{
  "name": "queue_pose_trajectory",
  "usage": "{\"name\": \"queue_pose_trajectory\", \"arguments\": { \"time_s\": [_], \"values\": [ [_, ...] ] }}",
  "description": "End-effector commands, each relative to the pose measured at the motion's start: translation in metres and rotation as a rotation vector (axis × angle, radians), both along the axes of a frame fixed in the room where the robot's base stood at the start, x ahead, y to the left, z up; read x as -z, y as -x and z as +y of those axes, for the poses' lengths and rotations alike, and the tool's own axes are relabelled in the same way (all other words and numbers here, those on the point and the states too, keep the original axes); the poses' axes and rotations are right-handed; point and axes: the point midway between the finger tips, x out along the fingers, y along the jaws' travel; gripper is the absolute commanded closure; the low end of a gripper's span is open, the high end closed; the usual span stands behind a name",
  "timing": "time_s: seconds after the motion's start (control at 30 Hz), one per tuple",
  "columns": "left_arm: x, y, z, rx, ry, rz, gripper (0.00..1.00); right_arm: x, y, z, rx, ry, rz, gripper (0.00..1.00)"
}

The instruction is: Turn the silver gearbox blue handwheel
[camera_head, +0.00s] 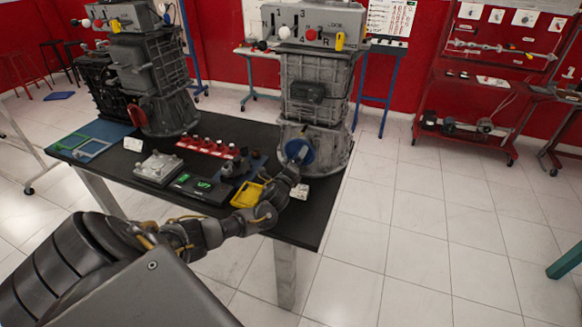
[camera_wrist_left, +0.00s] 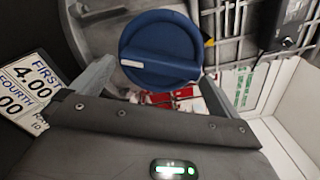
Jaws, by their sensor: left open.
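The silver gearbox (camera_head: 312,95) stands upright at the right end of the black table. Its blue handwheel (camera_head: 299,151) faces me low on the front; in the left wrist view the round blue handwheel (camera_wrist_left: 160,48) shows a raised bar across its face. My left gripper (camera_head: 301,165) is at the handwheel, its fingertips hidden or too small to tell in the head view. In the left wrist view my left gripper (camera_wrist_left: 152,75) is open, one finger on each side of the handwheel's lower part. I cannot tell whether the fingers touch it. My right gripper is not in view.
The black table (camera_head: 300,228) holds a yellow tray (camera_head: 247,195), a red rack (camera_head: 206,147), a metal block (camera_head: 158,168) and a dark case (camera_head: 201,188). A second gearbox (camera_head: 150,70) stands at the left. A label card (camera_wrist_left: 27,90) lies left of my gripper.

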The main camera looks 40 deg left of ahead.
Motion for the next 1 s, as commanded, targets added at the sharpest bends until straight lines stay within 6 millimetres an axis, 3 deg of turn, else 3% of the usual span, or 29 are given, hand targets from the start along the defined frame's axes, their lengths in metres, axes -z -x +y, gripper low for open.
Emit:
{"name": "queue_pose_trajectory", "arguments": {
  "time_s": [0.3, 0.5, 1.0],
  "values": [
    [0.002, 0.058, -0.02, 0.004, 0.001, 0.002, 0.0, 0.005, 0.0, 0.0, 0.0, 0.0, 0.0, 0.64],
    [0.002, 0.084, -0.029, 0.002, 0.001, 0.002, 0.0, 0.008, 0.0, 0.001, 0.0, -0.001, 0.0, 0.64],
    [0.0, 0.093, -0.032, 0.0, 0.0, 0.0, 0.0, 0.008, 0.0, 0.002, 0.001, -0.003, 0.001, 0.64]
  ]
}}
